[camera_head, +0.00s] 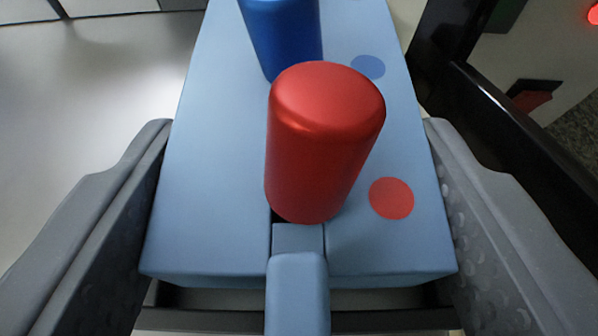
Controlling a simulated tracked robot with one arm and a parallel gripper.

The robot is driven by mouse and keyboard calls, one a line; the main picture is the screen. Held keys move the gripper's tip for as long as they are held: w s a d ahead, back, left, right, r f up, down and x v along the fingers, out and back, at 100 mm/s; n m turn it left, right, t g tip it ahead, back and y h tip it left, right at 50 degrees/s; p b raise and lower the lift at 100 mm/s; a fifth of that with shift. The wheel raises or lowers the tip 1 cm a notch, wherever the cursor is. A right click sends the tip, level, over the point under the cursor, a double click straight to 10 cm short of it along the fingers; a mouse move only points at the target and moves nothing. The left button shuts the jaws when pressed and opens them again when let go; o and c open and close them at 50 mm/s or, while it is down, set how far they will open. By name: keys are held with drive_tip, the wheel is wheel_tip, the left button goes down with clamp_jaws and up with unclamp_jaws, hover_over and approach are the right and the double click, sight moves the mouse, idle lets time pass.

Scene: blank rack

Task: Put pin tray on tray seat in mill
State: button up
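The pin tray (215,170) is a light blue block with a central slot, lying in the middle of the view. A red pin (320,130) stands in it at the near end, and a blue pin (283,35) stands farther back, cut by the top edge. A red dot and a blue dot mark the tray beside the pins. A narrow blue handle (297,290) sticks out of its near end towards me. My gripper (298,140) is open, its grey fingers wide apart beside the tray's left and right sides, the handle between them. No tray seat is recognisable.
A dark frame edge (520,130) runs close along the right, with a lit red lamp (593,14) beyond it. A dark rail (210,321) crosses below the tray's near end. A plain grey surface (85,95) lies open on the left.

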drive_tip(key=o, duration=0.4)
drive_tip(key=shift+f, duration=0.1)
drive_tip(key=shift+r, duration=0.2)
drive_tip(key=shift+r+v, duration=0.2)
drive_tip(key=shift+v, duration=2.9)
drive_tip(key=shift+r+v, duration=0.2)
drive_tip(key=shift+v, duration=2.9)
drive_tip(key=shift+w, duration=0.2)
